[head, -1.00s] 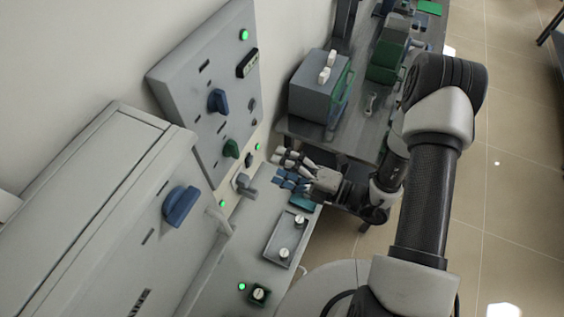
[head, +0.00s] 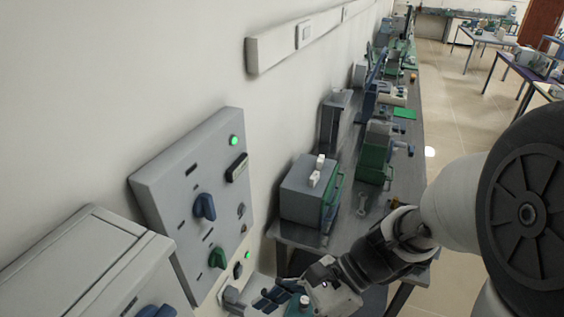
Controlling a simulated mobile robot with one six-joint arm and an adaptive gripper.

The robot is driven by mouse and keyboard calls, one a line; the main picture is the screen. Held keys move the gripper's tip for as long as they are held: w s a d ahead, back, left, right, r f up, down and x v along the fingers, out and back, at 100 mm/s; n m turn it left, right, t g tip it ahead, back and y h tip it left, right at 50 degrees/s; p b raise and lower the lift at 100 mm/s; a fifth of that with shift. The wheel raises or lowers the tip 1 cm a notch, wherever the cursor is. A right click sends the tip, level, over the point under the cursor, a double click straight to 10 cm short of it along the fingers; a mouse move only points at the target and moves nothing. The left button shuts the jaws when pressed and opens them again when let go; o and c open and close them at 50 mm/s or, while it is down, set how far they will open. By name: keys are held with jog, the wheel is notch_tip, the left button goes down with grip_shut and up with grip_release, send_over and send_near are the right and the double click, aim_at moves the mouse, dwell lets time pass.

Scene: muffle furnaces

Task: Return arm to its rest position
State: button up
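My arm reaches in from the right edge, its large dark joint close to the camera. My gripper (head: 282,298) is low in the picture, left of my wrist and near the front corner of the dark workbench (head: 290,232). Its fingers point left toward the lower end of the grey control panel (head: 172,166). The fingers overlap small fittings behind them, so I cannot tell whether they are apart or together. I see nothing clearly held in them.
A grey furnace box (head: 95,262) stands at lower left. A grey-green device (head: 308,193) and a green machine (head: 376,155) stand on the workbench beside the wall. Open tiled floor (head: 450,110) lies to the right of the bench.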

jog(key=d+r+n+t+h+b, duration=0.1)
jog(key=d+n+t+h+b, duration=0.1)
jog(key=d+n+t+h, duration=0.2)
jog(key=s+d+r+n+t+h+b, duration=0.1)
jog(key=d+n+t+h+b, duration=0.2)
jog(key=d+n+h, duration=0.3)
jog(key=d+n+t, duration=0.1)
jog(key=d+n, duration=0.4)
jog(key=shift+s+r+n+t, duration=0.25)
jog(key=shift+r+n+t, duration=0.1)
jog(key=shift+n+t, duration=0.05)
jog(key=shift+d, duration=0.1)
dwell(0.8)
